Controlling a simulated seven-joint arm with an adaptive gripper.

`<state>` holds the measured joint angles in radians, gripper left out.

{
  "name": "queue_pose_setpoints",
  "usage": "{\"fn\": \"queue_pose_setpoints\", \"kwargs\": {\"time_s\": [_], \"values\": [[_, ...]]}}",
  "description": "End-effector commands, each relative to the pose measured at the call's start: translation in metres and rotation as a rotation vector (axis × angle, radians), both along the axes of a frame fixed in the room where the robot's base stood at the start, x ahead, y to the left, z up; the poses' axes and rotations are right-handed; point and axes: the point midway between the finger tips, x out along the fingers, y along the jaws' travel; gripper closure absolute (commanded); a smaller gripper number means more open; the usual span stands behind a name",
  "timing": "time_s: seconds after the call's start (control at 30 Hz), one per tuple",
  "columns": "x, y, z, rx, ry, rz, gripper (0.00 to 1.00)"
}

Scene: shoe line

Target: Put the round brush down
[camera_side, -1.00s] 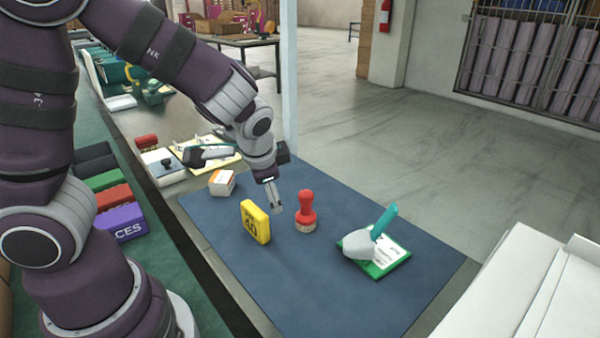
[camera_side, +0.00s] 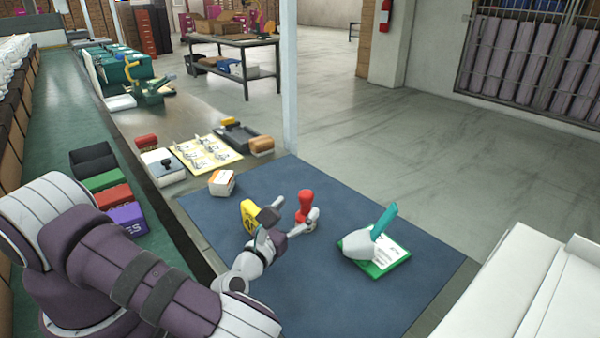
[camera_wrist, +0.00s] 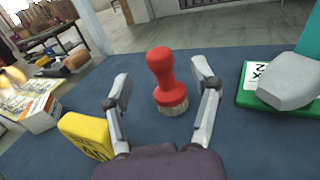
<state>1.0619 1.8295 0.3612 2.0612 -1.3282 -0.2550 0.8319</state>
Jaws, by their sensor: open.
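The round brush has a red knob handle and pale bristles. It stands upright, bristles down, on the blue mat (camera_side: 330,285), and shows in the side view (camera_side: 305,204) and the wrist view (camera_wrist: 168,82). My gripper (camera_wrist: 161,78) is open, with one finger on each side of the brush. In the wrist view there is mat visible between the brush and each finger. In the side view my gripper (camera_side: 295,210) is low over the mat, and its fingers partly hide the brush's lower part.
A yellow block (camera_side: 248,214) stands close beside my gripper. A green board with a white card (camera_side: 392,255), a grey-white lump and a teal handle lies to the right. A small white-orange box (camera_side: 222,183) is at the back left. The mat's front is clear.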

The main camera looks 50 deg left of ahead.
Motion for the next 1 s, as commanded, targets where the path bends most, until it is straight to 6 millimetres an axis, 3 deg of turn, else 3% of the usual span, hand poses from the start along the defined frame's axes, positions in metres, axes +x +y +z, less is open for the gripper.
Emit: {"fn": "queue_pose_setpoints", "kwargs": {"time_s": [0.3, 0.57, 1.0], "values": [[0.04, 0.018, 0.0, 0.001, -0.002, 0.002, 0.38], [0.044, 0.019, 0.0, 0.002, 0.0, 0.001, 0.38], [0.044, 0.019, 0.0, 0.001, -0.001, 0.002, 0.94]]}}
